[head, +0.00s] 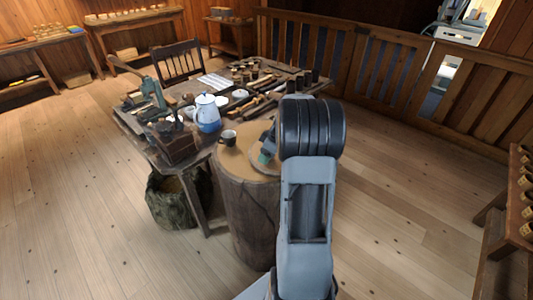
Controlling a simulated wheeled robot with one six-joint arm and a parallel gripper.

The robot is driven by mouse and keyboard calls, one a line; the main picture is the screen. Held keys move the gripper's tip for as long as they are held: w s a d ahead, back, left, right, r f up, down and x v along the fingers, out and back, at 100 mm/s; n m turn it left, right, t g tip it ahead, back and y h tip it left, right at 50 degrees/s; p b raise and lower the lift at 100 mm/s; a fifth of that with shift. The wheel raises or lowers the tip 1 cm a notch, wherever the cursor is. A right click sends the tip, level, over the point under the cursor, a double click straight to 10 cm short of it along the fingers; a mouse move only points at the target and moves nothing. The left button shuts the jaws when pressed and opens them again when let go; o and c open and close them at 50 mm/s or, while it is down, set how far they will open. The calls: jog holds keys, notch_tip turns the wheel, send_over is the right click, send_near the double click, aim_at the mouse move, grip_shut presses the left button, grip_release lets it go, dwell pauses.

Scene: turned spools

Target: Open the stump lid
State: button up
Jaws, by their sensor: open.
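The stump (247,215) is a thick, upright wooden trunk with a flat tan top, standing at the near corner of the workbench. A round, paler disc (259,170), which looks like the lid, lies flat on the right part of its top. My arm hides the right side of both. My gripper (265,154) is small and partly hidden behind my arm. It is over the disc, with a teal patch at its tip. I cannot tell whether it touches the disc.
The workbench (205,150) behind carries a white-and-blue pot (206,112), a wooden box (174,143) and several turned pieces and tools. A dark sack (174,198) stands below it. A wooden railing (400,80) runs behind on the right.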

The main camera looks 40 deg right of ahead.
grip_shut()
dwell(0.7)
